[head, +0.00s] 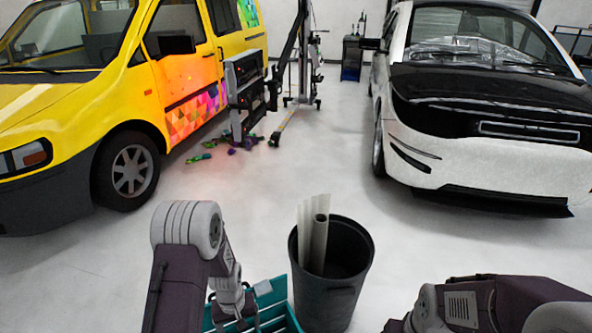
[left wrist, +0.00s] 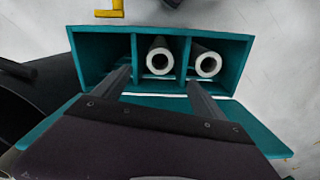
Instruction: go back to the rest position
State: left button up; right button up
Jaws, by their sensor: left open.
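My left arm comes in at the lower left of the head view, with the left gripper (head: 235,303) low over a teal box (head: 292,322). In the left wrist view the two fingers of this gripper (left wrist: 160,77) are apart and point at the teal box (left wrist: 103,50). Two rolls with white ends, one left (left wrist: 159,58) and one right (left wrist: 207,64), sit in separate compartments; the left compartment looks empty. Nothing is visibly held between the fingers; whether they touch the box is unclear. My right arm shows at the lower right of the head view, but its gripper is out of view.
A dark bin (head: 327,300) holding pale rolled sheets (head: 313,236) stands right of the box. A yellow van (head: 75,110) is at left, a white and black car (head: 480,130) at right. A wheeled stand (head: 300,55) is behind.

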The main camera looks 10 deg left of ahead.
pick_arm(q)
jog(key=s+d+r+m+t+p, duration=0.15)
jog(key=s+r, duration=0.25)
jog(key=r, duration=0.5)
jog(key=s+d+r+m+p, duration=0.1)
jog(key=s+d+r+m, duration=0.3)
jog(key=r, duration=0.5)
notch_tip(320, 180, up, 12)
jog(key=n+p, duration=0.1)
jog(key=p, duration=1.1)
jog(key=shift+s+a+r, duration=0.15)
jog(key=shift+a+r, duration=0.1)
jog(key=shift+a, duration=0.05)
jog(key=shift+s+a+p, duration=0.1)
jog(key=shift+p, duration=0.2)
